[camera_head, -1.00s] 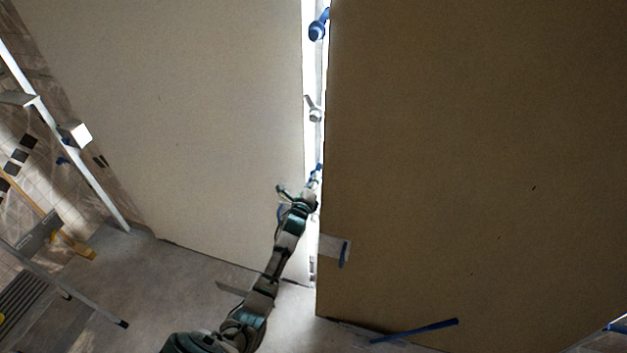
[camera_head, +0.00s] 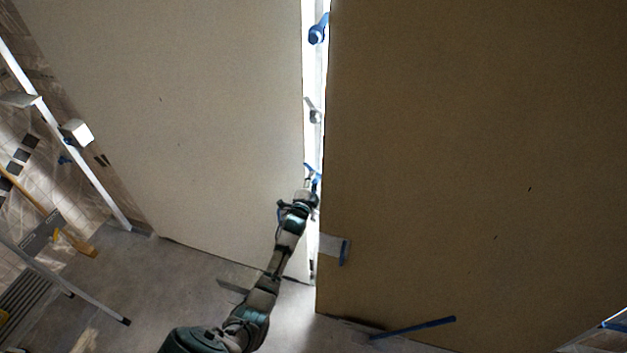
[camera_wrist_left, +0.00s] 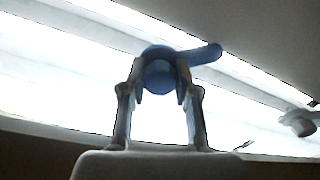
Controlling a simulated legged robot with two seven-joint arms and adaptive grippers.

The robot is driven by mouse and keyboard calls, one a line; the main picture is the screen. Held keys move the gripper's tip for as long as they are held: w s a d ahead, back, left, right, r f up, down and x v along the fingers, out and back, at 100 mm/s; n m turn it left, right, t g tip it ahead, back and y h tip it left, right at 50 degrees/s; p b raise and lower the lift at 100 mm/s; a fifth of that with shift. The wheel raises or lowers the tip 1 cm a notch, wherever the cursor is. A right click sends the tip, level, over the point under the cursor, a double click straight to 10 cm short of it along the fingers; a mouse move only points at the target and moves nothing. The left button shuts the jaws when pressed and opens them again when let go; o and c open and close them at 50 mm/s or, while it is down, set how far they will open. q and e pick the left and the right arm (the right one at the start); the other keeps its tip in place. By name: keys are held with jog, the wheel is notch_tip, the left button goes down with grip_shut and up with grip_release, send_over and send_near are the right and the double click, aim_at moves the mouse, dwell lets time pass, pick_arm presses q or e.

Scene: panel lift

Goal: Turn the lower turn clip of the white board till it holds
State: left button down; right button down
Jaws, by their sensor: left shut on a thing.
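The white board (camera_head: 190,120) stands upright on the left in the head view and looks pale beige. A narrow bright gap with a pale post separates it from the brown board at right. The lower turn clip (camera_head: 310,168) is blue and sits on this post; its lever points up and left toward the white board's edge. My left gripper (camera_head: 311,188) is shut on it. In the left wrist view, both fingers of the left gripper (camera_wrist_left: 160,88) flank the round hub of the blue clip (camera_wrist_left: 203,54), whose lever sticks out to the right. My right gripper is not in view.
The brown board (camera_head: 470,150) fills the right side. A grey clip (camera_head: 314,115) and a blue clip (camera_head: 316,34) sit higher on the post. A bracket with a blue end (camera_head: 345,252) is beside my forearm. A blue bar (camera_head: 412,328) lies low at right.

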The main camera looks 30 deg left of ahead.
pick_arm(q)
jog(key=n+p, duration=0.1)
jog(key=n, duration=0.4)
jog(key=shift+f+n, duration=0.1)
jog(key=shift+n, duration=0.2)
jog(key=shift+f+n+p, duration=0.15)
jog(key=shift+n+p, duration=0.15)
jog(key=shift+n, duration=1.9)
jog(key=c, duration=0.8)
grip_release()
jog(key=shift+f, duration=0.1)
jog(key=shift+c, duration=0.2)
jog(key=shift+w, duration=0.15)
